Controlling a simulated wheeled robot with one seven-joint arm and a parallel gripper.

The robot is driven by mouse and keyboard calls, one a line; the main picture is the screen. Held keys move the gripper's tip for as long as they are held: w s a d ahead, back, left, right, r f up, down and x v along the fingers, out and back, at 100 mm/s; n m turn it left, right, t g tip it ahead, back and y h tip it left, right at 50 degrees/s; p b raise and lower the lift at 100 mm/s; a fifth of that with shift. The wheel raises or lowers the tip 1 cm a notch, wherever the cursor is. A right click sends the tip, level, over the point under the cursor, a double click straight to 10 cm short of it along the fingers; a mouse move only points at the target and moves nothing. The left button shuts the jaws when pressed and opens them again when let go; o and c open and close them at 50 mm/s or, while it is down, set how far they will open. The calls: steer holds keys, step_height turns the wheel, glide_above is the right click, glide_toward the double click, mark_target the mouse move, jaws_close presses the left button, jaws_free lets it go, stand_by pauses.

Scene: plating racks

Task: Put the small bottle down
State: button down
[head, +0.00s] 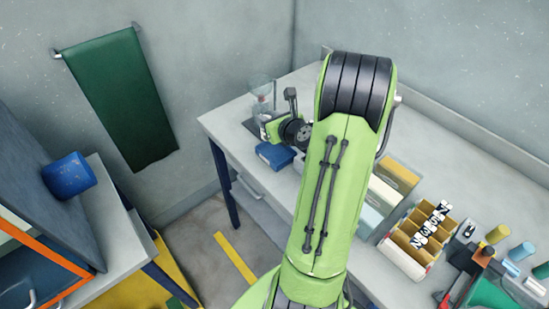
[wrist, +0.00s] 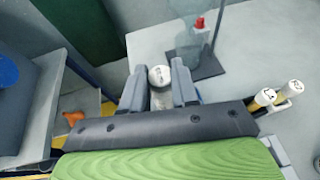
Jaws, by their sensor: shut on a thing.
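The small bottle (wrist: 160,77) shows in the wrist view as a round white cap with a pale body below it. It sits between the two grey fingers of my gripper (wrist: 158,84), which is shut on it. Its lower part is hidden by the fingers and the wrist. In the head view my gripper end (head: 273,126) is over the far left part of the grey table (head: 235,125). The bottle cannot be made out clearly there. I cannot tell whether its base touches anything.
A clear vessel with a red-topped thing (wrist: 198,23) stands on a dark base (wrist: 207,66) close by. A blue box (head: 274,156) lies near the table's left edge. Tubes and a red tool stand far right.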

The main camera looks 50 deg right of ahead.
steer(key=d+r+h, duration=0.1)
steer(key=m+b, duration=0.1)
steer(key=b, duration=0.4)
glide_above(277, 157)
steer(key=shift+g, duration=0.3)
step_height(277, 157, down, 10)
steer(key=shift+r, duration=0.3)
